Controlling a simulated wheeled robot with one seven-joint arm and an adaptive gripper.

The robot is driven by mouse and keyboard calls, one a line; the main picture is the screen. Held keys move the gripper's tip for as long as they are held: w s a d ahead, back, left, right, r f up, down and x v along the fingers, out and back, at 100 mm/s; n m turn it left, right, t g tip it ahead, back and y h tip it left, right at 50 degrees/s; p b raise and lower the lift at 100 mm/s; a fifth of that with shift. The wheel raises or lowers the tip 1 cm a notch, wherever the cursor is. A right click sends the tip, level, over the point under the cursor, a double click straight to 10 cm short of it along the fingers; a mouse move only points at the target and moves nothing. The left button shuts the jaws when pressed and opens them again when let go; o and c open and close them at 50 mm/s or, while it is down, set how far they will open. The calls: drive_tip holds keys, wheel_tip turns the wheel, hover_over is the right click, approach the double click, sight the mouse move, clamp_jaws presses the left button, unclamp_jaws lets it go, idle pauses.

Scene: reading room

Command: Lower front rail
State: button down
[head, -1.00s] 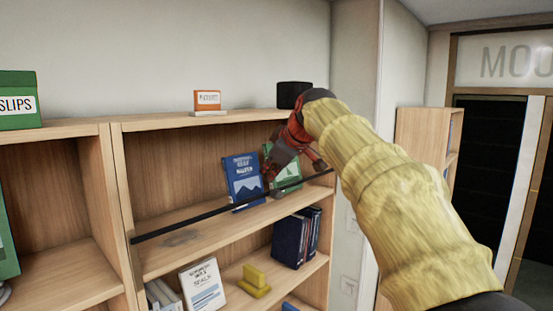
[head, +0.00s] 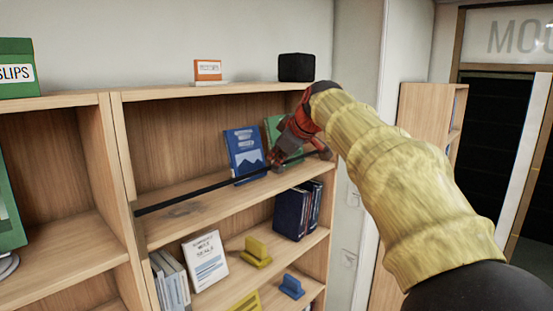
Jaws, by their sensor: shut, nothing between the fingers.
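The front rail (head: 205,189) is a thin black bar across the front of the middle shelf opening. It slopes in the picture from lower left to upper right, above the shelf board (head: 215,207). My gripper (head: 276,160) is red and dark, near the rail's right part and in front of the books. Its fingers are shut with nothing between them. I cannot tell whether they touch the rail. A blue book (head: 245,152) stands behind the rail, left of my gripper. A green book (head: 273,128) is partly hidden behind my gripper.
An orange card box (head: 208,69) and a black box (head: 296,67) stand on top. Dark blue binders (head: 291,212), a white book (head: 205,261) and a yellow bookend (head: 257,251) sit below. The shelf's right upright is close to my arm.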

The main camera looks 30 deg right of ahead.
wheel_tip(320, 180, down, 9)
drive_tip(key=b, duration=0.7)
drive_tip(key=shift+f+b, duration=0.15)
drive_tip(key=shift+b, duration=0.2)
drive_tip(key=w+a+r+v, duration=0.1)
drive_tip(key=v, duration=1.2)
drive_tip(key=shift+w+a+r+p, duration=0.25)
drive_tip(key=shift+w+r+p, duration=0.05)
drive_tip(key=shift+r+p, duration=0.05)
